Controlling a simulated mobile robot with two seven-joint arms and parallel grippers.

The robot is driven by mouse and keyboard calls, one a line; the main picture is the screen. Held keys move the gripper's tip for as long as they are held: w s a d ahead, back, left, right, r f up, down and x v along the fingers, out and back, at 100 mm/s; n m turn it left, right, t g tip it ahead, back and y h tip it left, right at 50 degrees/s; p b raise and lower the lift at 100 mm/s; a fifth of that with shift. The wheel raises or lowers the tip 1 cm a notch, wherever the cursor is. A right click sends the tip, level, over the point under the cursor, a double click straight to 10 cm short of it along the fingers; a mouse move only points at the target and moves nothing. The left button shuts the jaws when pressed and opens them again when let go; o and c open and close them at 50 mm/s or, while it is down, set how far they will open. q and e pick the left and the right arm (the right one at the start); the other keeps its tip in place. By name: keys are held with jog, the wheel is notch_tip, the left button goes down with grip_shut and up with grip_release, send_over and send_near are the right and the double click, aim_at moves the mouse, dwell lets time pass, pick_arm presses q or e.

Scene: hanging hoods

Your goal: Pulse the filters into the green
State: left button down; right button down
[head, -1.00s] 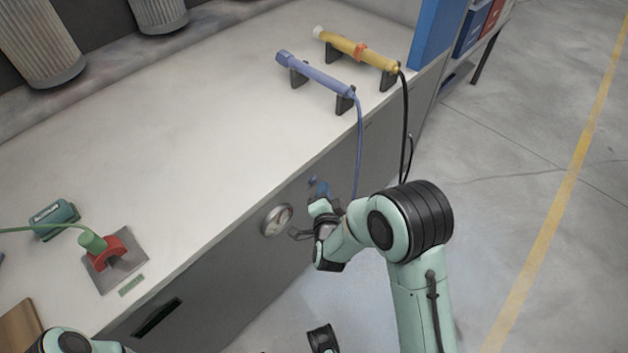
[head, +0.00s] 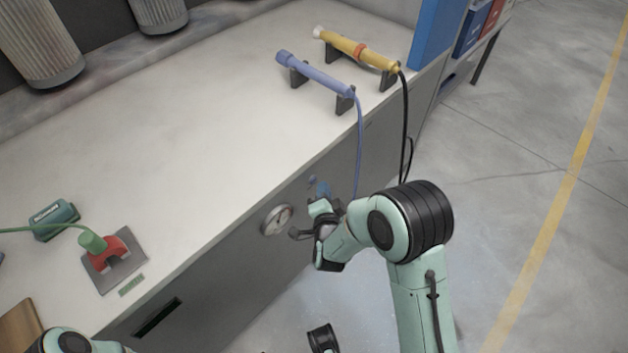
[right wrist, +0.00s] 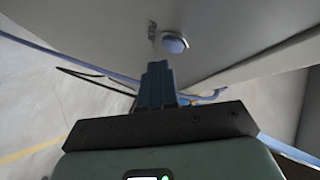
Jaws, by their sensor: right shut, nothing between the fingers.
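Two pleated grey filters, one large (head: 40,42) and one partly cut off (head: 158,14), hang at the top left of the head view. A round gauge (head: 277,220) sits on the grey cabinet front; its needle is too small to read surely. A blue button (head: 313,179) is to its right, and it also shows in the right wrist view (right wrist: 174,43). My right gripper (head: 320,187) is shut and empty, its blue fingers (right wrist: 157,78) pointing at the cabinet front just short of the button. My left gripper is not in view.
A blue wand (head: 318,76) and a yellow wand (head: 357,50) rest on black stands, cables hanging over the bench edge near my right arm. A green plug (head: 92,242) with a red clamp (head: 118,249) is at the left. The middle of the bench (head: 190,140) is clear.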

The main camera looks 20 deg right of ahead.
jog(key=shift+w+a, duration=0.2)
jog(key=shift+w, duration=0.2)
jog(key=shift+w+a+b, duration=0.15)
jog(key=shift+w+b, duration=0.15)
jog(key=shift+w, duration=0.05)
dwell(0.7)
jog(key=shift+s, duration=0.1)
jog(key=shift+s+d, duration=0.3)
jog(key=shift+s, duration=0.35)
jog(key=s, duration=0.1)
jog(key=s+d, duration=0.1)
jog(key=s, duration=0.1)
jog(key=s+d, duration=0.1)
jog(key=shift+s+b, duration=0.35)
dwell(0.9)
